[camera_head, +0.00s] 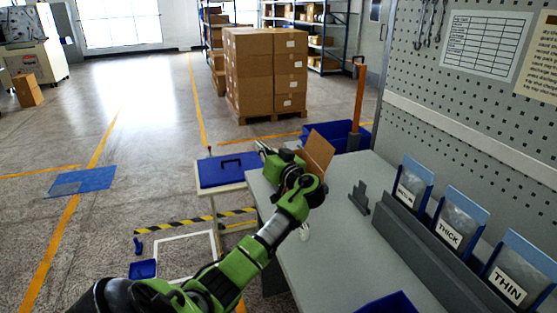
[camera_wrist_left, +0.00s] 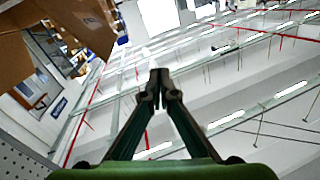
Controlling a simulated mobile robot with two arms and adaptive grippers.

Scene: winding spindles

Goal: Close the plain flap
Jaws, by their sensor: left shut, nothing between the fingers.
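A brown cardboard flap (camera_head: 319,151) stands up at the far end of the grey table, just right of my left gripper (camera_head: 262,148). Most of the box it belongs to is hidden behind my gripper and wrist. My left gripper is shut and empty, pointing away to the left, above the table's far left corner. In the left wrist view the closed fingertips (camera_wrist_left: 158,86) are clear of any object. Brown cardboard (camera_wrist_left: 82,22) with a small dark mark fills the upper left there, and another brown piece (camera_wrist_left: 14,58) lies at the left edge. I cannot tell which flap is plain.
The grey table (camera_head: 330,235) has free room in its middle. A small dark grey stand (camera_head: 359,198) and a rack with labelled pouches (camera_head: 450,220) stand on the right.

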